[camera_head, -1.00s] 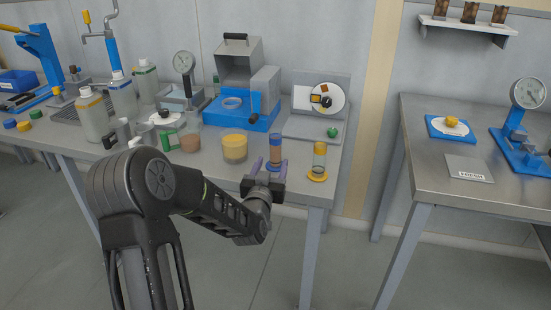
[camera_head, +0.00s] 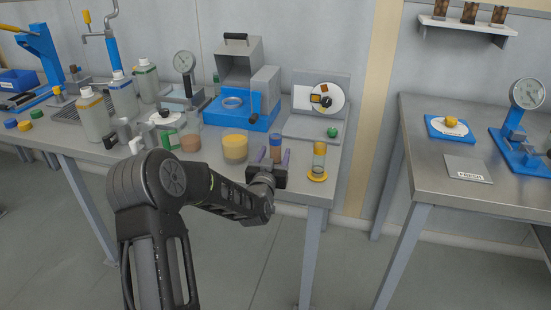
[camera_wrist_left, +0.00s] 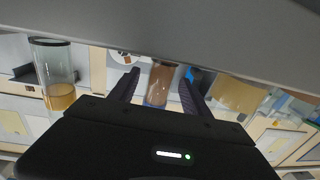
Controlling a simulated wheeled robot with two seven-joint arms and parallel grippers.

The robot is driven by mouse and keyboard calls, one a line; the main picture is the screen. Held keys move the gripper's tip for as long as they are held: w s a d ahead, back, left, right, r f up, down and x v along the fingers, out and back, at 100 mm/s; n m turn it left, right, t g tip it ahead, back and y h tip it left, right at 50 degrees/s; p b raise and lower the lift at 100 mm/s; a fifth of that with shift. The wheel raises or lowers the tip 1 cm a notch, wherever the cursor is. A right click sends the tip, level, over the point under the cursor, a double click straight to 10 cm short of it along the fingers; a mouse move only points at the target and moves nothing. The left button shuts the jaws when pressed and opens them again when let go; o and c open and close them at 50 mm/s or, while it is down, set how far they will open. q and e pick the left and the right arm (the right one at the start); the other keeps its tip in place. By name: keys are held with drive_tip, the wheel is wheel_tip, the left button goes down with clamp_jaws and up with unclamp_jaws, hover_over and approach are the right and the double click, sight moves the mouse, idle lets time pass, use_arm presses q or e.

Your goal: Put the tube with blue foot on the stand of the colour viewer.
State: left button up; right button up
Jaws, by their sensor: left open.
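The tube with blue foot (camera_head: 276,142) stands upright near the table's front edge, its brown filling partly hidden behind my fingers. My left gripper (camera_head: 273,157) is open, with one finger on each side of the tube. In the left wrist view, the brown tube (camera_wrist_left: 160,83) shows between the two spread fingers (camera_wrist_left: 158,90); I cannot tell whether either finger touches it. The colour viewer (camera_head: 301,125) is the grey panel and base behind, with a white disc (camera_head: 327,98) carrying colour chips and a green knob (camera_head: 332,132). My right gripper is out of view.
A tube with yellow foot (camera_head: 318,162) stands close to the right of my gripper. A yellow-filled jar (camera_head: 235,147) is close on the left. A blue-and-grey machine (camera_head: 238,119) stands behind. A second table (camera_head: 420,160) is across a gap.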

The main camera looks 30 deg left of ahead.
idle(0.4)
use_arm(q)
clamp_jaws()
idle(0.4)
